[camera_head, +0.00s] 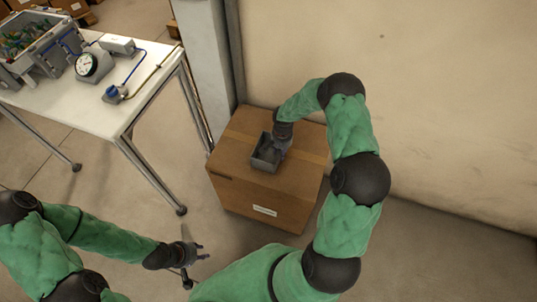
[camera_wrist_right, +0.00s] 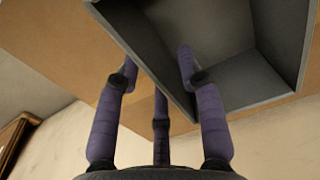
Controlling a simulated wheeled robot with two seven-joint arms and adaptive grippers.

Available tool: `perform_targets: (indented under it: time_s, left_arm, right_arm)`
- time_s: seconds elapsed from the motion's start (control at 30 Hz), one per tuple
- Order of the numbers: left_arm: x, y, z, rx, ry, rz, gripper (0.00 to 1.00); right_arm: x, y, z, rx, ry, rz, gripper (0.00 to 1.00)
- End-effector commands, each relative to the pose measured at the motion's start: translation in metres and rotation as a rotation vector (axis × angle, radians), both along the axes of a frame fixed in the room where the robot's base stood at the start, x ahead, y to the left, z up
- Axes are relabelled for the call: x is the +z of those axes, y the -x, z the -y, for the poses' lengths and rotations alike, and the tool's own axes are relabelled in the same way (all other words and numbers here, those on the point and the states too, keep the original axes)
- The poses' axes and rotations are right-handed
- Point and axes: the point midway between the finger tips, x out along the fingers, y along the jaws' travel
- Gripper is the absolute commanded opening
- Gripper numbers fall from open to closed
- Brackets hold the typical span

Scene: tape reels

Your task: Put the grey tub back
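The grey tub (camera_head: 264,155) is an open rectangular container on top of a cardboard box (camera_head: 228,158); no contents show. My right gripper (camera_head: 282,143) reaches down at the tub's right side. My left gripper (camera_head: 190,255) is low at the bottom left of the head view, fingers spread and empty, away from the tub.
A white table (camera_head: 140,75) at the upper left carries a round gauge (camera_head: 88,65), a blue-cabled device (camera_head: 115,94) and a grey bin (camera_head: 30,45) of coloured things. A wall (camera_head: 440,100) and pillar (camera_head: 207,60) stand behind the cardboard box. Floor is clear between table and box.

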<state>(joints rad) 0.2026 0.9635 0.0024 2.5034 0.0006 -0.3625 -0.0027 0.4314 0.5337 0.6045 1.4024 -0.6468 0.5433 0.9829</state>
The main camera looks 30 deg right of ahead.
Motion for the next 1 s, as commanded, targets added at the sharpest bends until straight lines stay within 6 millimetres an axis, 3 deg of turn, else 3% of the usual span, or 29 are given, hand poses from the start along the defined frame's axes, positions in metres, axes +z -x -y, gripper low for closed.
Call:
perform_targets:
  time_s: [0.03,0.2,0.47,0.6,0.63,1.0]
  left_arm:
    - [-0.008,0.000,0.000,0.000,0.000,0.000,0.34]
    - [-0.018,0.000,0.000,0.000,0.000,0.000,0.34]
    - [-0.017,0.000,0.000,0.000,0.000,0.000,0.34]
    - [-0.017,0.000,0.000,0.000,0.000,0.000,0.34]
    - [-0.017,0.000,0.000,0.000,0.000,0.000,0.34]
    - [-0.017,0.000,0.000,0.000,0.000,0.000,0.34]
  right_arm:
    - [-0.012,0.002,0.000,0.001,-0.002,-0.003,0.39]
    - [-0.035,0.003,0.000,0.000,-0.001,-0.002,0.39]
    - [-0.037,0.002,0.000,0.000,0.000,0.000,0.39]
    - [-0.037,0.002,0.000,0.000,0.000,0.000,0.05]
    - [-0.037,0.002,0.000,0.000,0.000,0.000,0.00]
    - [-0.036,0.002,0.000,0.001,0.000,0.000,0.00]
